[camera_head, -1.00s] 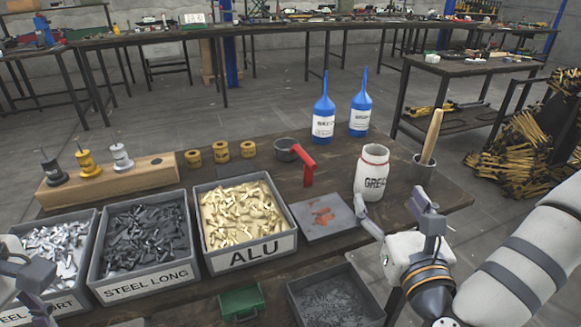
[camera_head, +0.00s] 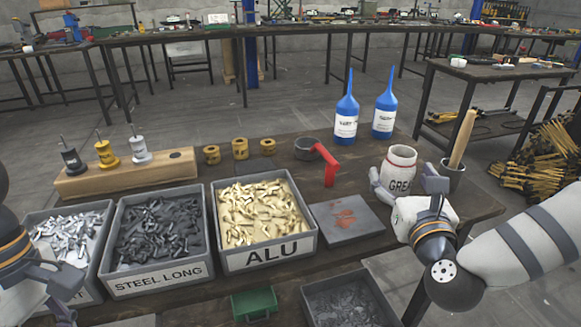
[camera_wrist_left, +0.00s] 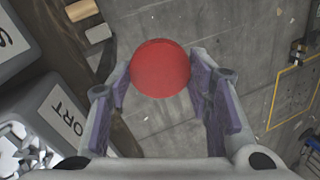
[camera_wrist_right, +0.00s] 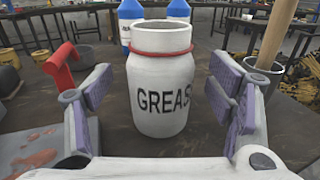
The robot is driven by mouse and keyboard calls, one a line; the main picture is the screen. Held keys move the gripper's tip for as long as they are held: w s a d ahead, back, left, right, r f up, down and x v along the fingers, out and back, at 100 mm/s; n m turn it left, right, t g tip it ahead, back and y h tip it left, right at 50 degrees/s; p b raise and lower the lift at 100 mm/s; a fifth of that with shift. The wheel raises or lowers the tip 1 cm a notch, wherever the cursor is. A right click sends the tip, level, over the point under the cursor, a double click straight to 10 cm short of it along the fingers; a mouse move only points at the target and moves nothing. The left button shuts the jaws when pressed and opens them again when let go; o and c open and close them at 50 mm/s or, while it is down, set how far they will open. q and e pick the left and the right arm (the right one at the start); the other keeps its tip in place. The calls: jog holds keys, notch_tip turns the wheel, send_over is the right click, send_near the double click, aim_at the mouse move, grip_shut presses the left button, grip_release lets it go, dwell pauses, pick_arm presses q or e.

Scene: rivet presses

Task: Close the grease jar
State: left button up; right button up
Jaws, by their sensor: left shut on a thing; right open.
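The white grease jar (camera_head: 398,174) stands upright and open on the bench, with a red ring below its rim; it also shows in the right wrist view (camera_wrist_right: 160,85). My right gripper (camera_head: 404,187) is open, with one finger to each side of the jar and gaps between them in the right wrist view. My left gripper (camera_head: 58,292) is at the lower left edge of the head view, partly cut off. It is shut on a round red lid (camera_wrist_left: 160,68), which shows between its fingers in the left wrist view. The lid is hidden in the head view.
A cup (camera_head: 452,175) with a wooden-handled tool stands just right of the jar. Two blue bottles (camera_head: 346,115) (camera_head: 385,112) stand behind it. A grey plate (camera_head: 346,217) with red smears and a red-handled pot (camera_head: 307,148) lie to its left. Rivet bins (camera_head: 268,258) fill the front left.

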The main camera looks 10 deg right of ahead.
pick_arm(q)
jog(key=shift+r, duration=0.1)
pick_arm(e)
jog(key=x, duration=0.2)
jog(key=shift+w+d, duration=0.1)
jog(key=shift+w, duration=0.3)
jog(key=shift+f, duration=0.1)
jog(key=c, duration=1.5)
jog(key=shift+c, duration=0.2)
